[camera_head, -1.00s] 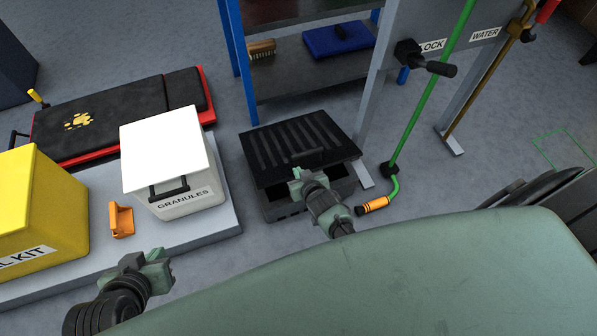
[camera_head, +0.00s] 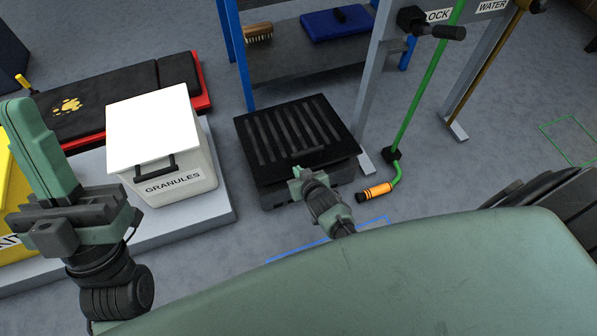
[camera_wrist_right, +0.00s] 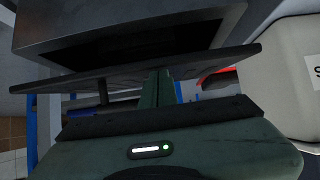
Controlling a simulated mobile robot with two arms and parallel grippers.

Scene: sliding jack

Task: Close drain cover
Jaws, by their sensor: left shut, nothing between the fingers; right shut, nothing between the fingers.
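My left gripper (camera_head: 42,150) is shut and empty, raised at the far left.
A white granules bin (camera_head: 160,130) stands on a grey platform (camera_head: 205,222) left of the drain. A green pipe with an orange nozzle (camera_head: 376,191) is to the right. A blue-framed shelf (camera_head: 300,66) stands behind.

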